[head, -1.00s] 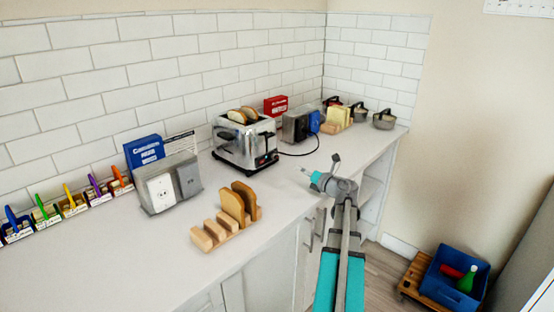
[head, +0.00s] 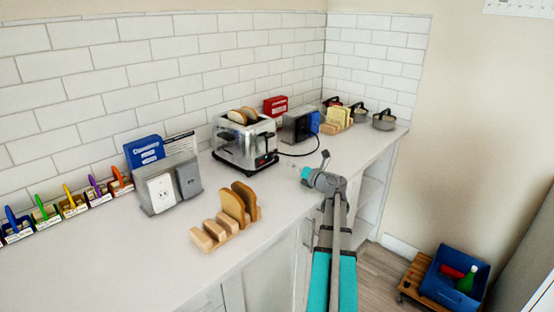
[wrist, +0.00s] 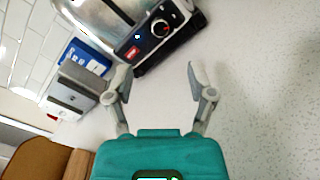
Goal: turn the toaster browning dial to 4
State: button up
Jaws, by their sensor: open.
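The chrome toaster (head: 240,142) stands on the counter against the tiled wall, with bread slices (head: 243,116) in its top. In the wrist view the toaster (wrist: 120,18) is at the top, tilted by the camera. Its browning dial (wrist: 161,27) is on a dark end panel, with a red mark beside its middle; its setting is too small to read. My gripper (wrist: 157,83) is open and empty, its fingertips apart from the toaster and short of the dial. In the head view my gripper (head: 294,168) is over the counter, right of the toaster, largely hidden by the wrist.
A toast rack with bread (head: 228,217) stands near the counter's front edge. An outlet box (head: 168,187) is left of the toaster, and another grey box (head: 296,125) is behind it to the right. A black cord (head: 298,155) lies right of the toaster. Counter between gripper and toaster is clear.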

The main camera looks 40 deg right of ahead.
aim_at(276, 157)
jog(key=w, duration=0.9)
jog(key=shift+w, duration=0.2)
grip_shut()
